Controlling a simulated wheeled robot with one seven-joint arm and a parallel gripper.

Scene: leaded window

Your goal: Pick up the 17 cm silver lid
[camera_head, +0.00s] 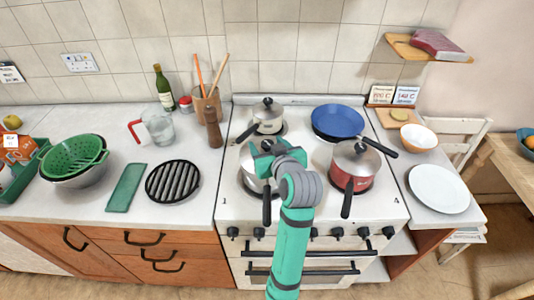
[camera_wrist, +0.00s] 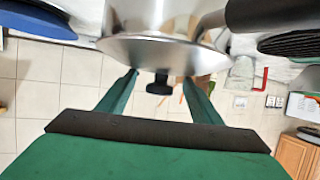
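A silver lid (camera_wrist: 160,52) with a black knob (camera_wrist: 158,84) fills the upper middle of the wrist view. It sits on the front-left pot (camera_head: 248,182) on the stove, mostly hidden by my arm in the head view. My gripper (camera_head: 266,150) is over this pot. In the wrist view my gripper (camera_wrist: 160,78) has its two green fingers spread, with the knob between them and gaps on both sides. Other silver lids are on the back-left pot (camera_head: 267,126) and the red pot (camera_head: 351,178). I cannot read lid sizes.
A blue pan (camera_head: 338,121) is at the back right of the stove. Pot handles stick out at the front. A black trivet (camera_head: 172,181) and glass jug (camera_head: 159,127) are on the left counter. A white plate (camera_head: 439,189) is on the right.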

